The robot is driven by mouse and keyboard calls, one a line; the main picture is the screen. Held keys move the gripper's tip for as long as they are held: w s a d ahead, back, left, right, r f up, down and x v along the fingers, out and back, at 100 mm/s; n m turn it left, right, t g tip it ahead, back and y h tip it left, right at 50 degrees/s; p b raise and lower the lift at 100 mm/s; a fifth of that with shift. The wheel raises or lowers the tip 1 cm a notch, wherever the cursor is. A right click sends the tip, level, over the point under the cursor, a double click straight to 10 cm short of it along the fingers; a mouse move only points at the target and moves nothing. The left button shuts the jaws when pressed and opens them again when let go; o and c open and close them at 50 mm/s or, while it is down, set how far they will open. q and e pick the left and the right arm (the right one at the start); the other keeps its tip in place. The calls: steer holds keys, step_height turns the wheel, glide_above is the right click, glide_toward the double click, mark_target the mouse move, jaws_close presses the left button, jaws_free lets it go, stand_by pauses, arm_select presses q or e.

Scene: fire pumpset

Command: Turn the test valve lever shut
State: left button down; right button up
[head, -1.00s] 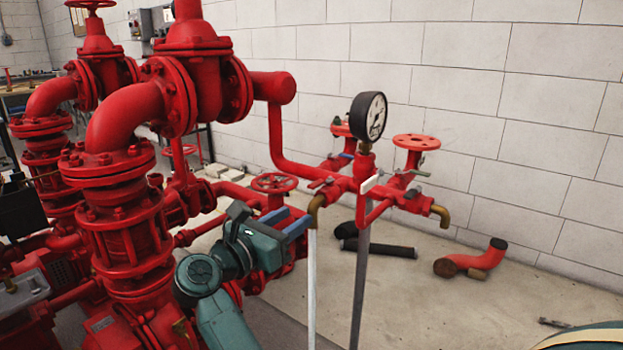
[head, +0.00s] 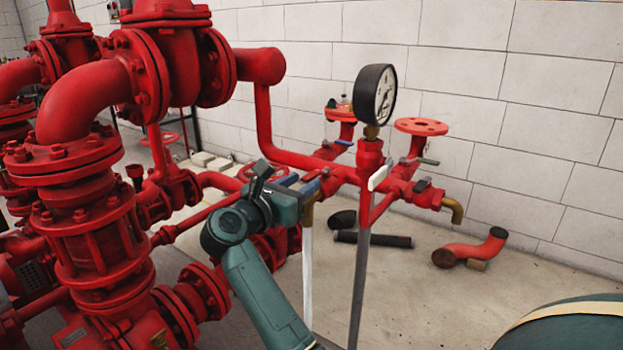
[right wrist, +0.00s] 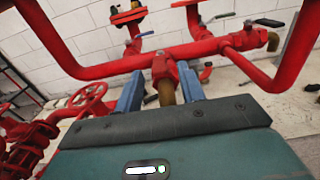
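The red test manifold (head: 335,172) carries several small lever valves and brass spouts. I cannot tell which lever is the test valve's. My right gripper (head: 302,184) is at the manifold's left end, in front of a brass spout (head: 307,218). In the right wrist view its blue fingers (right wrist: 161,88) are apart, with a red valve body (right wrist: 165,70) and its brass spout between or just beyond them. Contact is not clear. My left gripper is out of view.
A black pressure gauge (head: 375,95) stands above the manifold. A red handwheel (right wrist: 90,97) is left of the fingers in the right wrist view. Large red pumps and pipes (head: 90,200) fill the left. A loose red elbow (head: 470,250) and a black pipe (head: 372,239) lie on the floor.

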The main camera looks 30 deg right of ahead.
mark_target(312, 174)
steer(key=shift+x, duration=2.2)
steer(key=shift+c, duration=0.2)
jaws_close()
